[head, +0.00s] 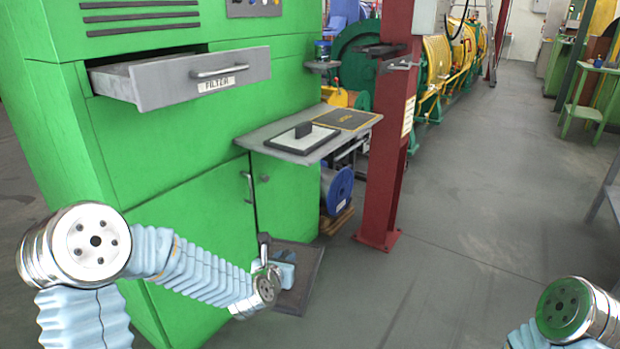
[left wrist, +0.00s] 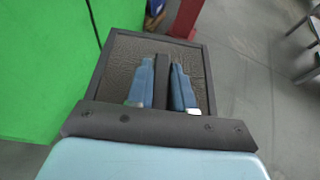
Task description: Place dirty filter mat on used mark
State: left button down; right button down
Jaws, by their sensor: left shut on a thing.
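The dirty filter mat (head: 305,283) is dark brown with a dark frame. It hangs in the air low in front of the green cabinet, below the shelf. My left gripper (head: 281,266) is shut on its upright handle. In the left wrist view, the two blue fingers (left wrist: 163,92) close on the dark handle, with the brown mat (left wrist: 122,58) around them. The used mark (head: 346,119) is a dark rectangle with a yellow outline on the right part of the grey shelf, and looks bare. My right gripper is out of view; only part of that arm shows at bottom right.
A pale filter mat (head: 300,140) with a dark frame and block handle lies on the shelf (head: 263,136), left of the mark. The open drawer labelled FILTER (head: 205,78) juts out above. A red post (head: 390,150) stands right of the shelf.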

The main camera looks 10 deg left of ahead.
aim_at(346, 118)
jog(key=i+l+u, duration=0.1)
jog(key=i+l, duration=0.2)
jog(key=i+l+u, duration=0.1)
jog(key=i+l, duration=0.2)
jog(key=l, duration=0.2)
jog(key=i+l, duration=0.25)
jog(key=l, duration=0.15)
jog(key=i+l+u, duration=0.15)
jog(key=l, duration=0.25)
jog(key=i, duration=0.1)
